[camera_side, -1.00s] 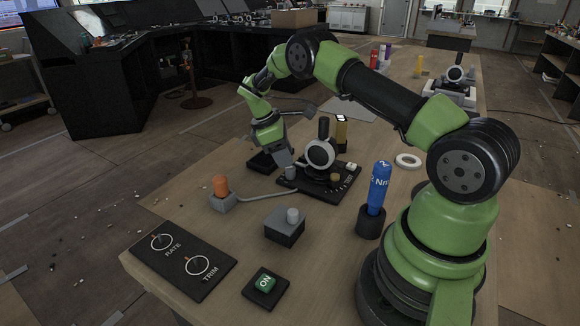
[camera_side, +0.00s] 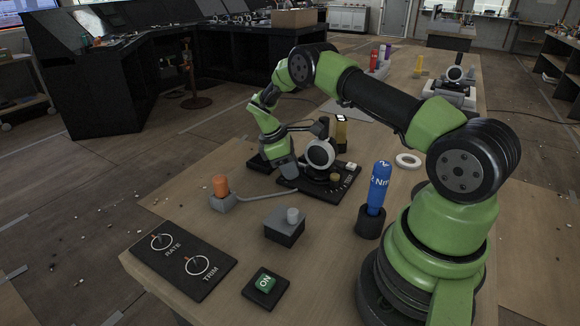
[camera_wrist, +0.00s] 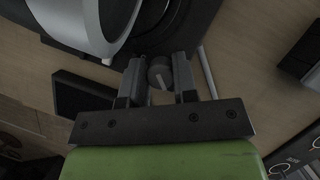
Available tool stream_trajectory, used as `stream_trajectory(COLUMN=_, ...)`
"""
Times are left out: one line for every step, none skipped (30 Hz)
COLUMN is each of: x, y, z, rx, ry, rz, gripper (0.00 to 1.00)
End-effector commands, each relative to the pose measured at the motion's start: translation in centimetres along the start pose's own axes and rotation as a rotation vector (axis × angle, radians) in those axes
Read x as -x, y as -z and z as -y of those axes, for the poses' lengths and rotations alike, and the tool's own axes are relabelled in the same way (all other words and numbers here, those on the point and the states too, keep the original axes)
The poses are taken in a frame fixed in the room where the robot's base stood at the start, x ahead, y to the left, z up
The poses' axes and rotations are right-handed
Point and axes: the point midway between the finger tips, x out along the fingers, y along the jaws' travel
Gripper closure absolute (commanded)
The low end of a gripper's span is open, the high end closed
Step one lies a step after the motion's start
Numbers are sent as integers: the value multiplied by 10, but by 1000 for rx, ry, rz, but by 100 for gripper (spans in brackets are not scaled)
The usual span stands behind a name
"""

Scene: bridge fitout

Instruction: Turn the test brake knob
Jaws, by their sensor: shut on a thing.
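The test brake unit has a black base plate (camera_side: 322,190) with a white ring (camera_side: 320,154) standing on it, and it sits mid-table in the side view. My gripper (camera_side: 287,174) points down at the plate's left end and hides the knob there. In the wrist view, the small dark grey round knob (camera_wrist: 159,72), with a pale line on its face, lies between the two fingers of my gripper (camera_wrist: 160,84), and they are shut on it. The large pale ring (camera_wrist: 108,25) fills the upper left of that view.
A grey box (camera_side: 284,228) with a round knob, an orange knob (camera_side: 220,185) with a cable, and a blue tool (camera_side: 379,187) in a holder stand nearby. The RATE and TRIM panel (camera_side: 180,259) and ON button (camera_side: 265,283) are in front. A white ring (camera_side: 408,160) lies right.

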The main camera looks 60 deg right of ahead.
Motion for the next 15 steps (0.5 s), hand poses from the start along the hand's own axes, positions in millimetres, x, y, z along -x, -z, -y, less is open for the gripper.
stream_trajectory(x=0, y=0, z=0, rx=-11, ry=5, rz=0, gripper=97)
stream_trajectory(x=0, y=0, z=0, rx=-18, ry=9, rz=0, gripper=97)
stream_trajectory(x=0, y=0, z=0, rx=-31, ry=14, rz=1, gripper=97)
stream_trajectory(x=0, y=0, z=0, rx=-42, ry=19, rz=1, gripper=97)
stream_trajectory(x=0, y=0, z=0, rx=-54, ry=24, rz=1, gripper=97)
stream_trajectory(x=0, y=0, z=0, rx=-74, ry=33, rz=1, gripper=97)
stream_trajectory(x=0, y=0, z=0, rx=-92, ry=39, rz=1, gripper=97)
stream_trajectory(x=0, y=0, z=0, rx=-109, ry=47, rz=1, gripper=97)
stream_trajectory(x=0, y=0, z=0, rx=-135, ry=57, rz=1, gripper=97)
stream_trajectory(x=0, y=0, z=-1, rx=-156, ry=66, rz=1, gripper=97)
stream_trajectory(x=0, y=0, z=0, rx=-179, ry=76, rz=1, gripper=97)
stream_trajectory(x=0, y=0, z=0, rx=-209, ry=88, rz=1, gripper=97)
stream_trajectory(x=0, y=0, z=0, rx=-232, ry=98, rz=1, gripper=97)
stream_trajectory(x=0, y=0, z=-1, rx=-257, ry=108, rz=0, gripper=97)
stream_trajectory(x=1, y=0, z=-1, rx=-288, ry=121, rz=0, gripper=97)
